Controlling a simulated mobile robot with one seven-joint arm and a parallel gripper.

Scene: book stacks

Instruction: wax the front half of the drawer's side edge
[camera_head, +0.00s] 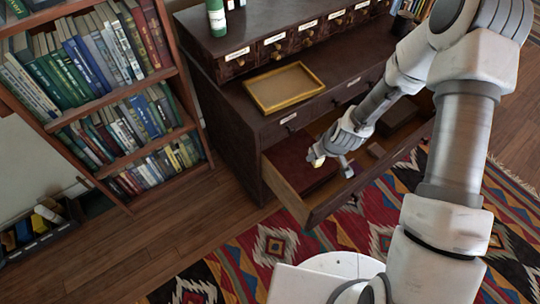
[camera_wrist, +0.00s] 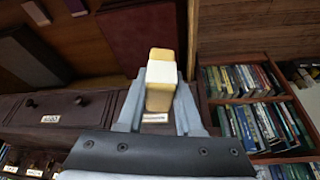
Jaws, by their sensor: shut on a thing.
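The open drawer (camera_head: 322,211) juts out from the lower front of the dark wooden cabinet. Its pale left side edge (camera_head: 283,188) runs from the cabinet to the front panel. My gripper (camera_head: 318,155) is over the left part of the drawer, near that side. In the wrist view my gripper (camera_wrist: 160,90) is shut on a yellow and cream wax block (camera_wrist: 161,72), which sticks out past the fingertips. A bit of yellow also shows at the gripper's tip in the head view. I cannot tell whether the block touches the edge.
A dark red flat book (camera_head: 298,168) lies in the drawer, with a small brown block (camera_head: 376,150) further right. A yellow-rimmed tray (camera_head: 284,87) and a green bottle (camera_head: 216,18) stand on the cabinet. A bookcase (camera_head: 118,160) is at the left. The patterned rug (camera_head: 280,245) lies below the drawer.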

